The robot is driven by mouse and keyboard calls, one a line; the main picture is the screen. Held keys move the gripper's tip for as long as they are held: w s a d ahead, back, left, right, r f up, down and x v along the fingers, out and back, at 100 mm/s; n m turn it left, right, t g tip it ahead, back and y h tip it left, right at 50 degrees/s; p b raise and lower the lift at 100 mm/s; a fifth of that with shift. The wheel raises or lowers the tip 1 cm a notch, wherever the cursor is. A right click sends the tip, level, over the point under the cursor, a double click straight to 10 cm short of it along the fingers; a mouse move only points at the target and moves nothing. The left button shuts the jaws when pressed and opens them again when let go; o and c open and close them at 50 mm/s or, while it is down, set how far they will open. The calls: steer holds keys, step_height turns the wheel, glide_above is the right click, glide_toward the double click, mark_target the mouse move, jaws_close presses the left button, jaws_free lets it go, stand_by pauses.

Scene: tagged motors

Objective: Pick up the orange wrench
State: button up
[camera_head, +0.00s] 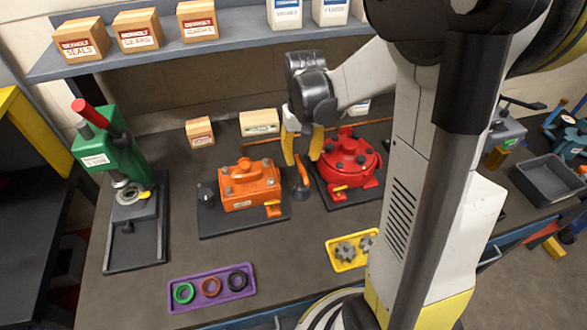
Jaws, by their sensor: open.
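My gripper (302,160) points down with its two yellow fingers apart, over the bench between the two motors. A thin tool with a dark, flared lower end (302,192) and an orange-brown upper part is just below the fingers, apparently between them. I cannot tell for sure that it is the orange wrench. An orange-brown bar also shows behind the fingers, partly hidden by them. The orange motor (248,184) sits on a dark plate to the left of my gripper. The red motor (347,158) sits on another plate to the right.
A green press (100,150) stands at the left. A purple tray (211,288) with rings and a yellow tray (346,265) with gears lie in front. Small boxes stand behind, below a shelf (230,27) with more boxes. My arm hides part of the bench's right side.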

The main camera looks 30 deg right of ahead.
mark_target(302, 168)
step_height(302, 168, down, 7)
steer(key=shift+w+d+f+b, duration=0.1)
steer(key=shift+w+d+b, duration=0.05)
steer(key=shift+b, duration=0.85)
jaws_close()
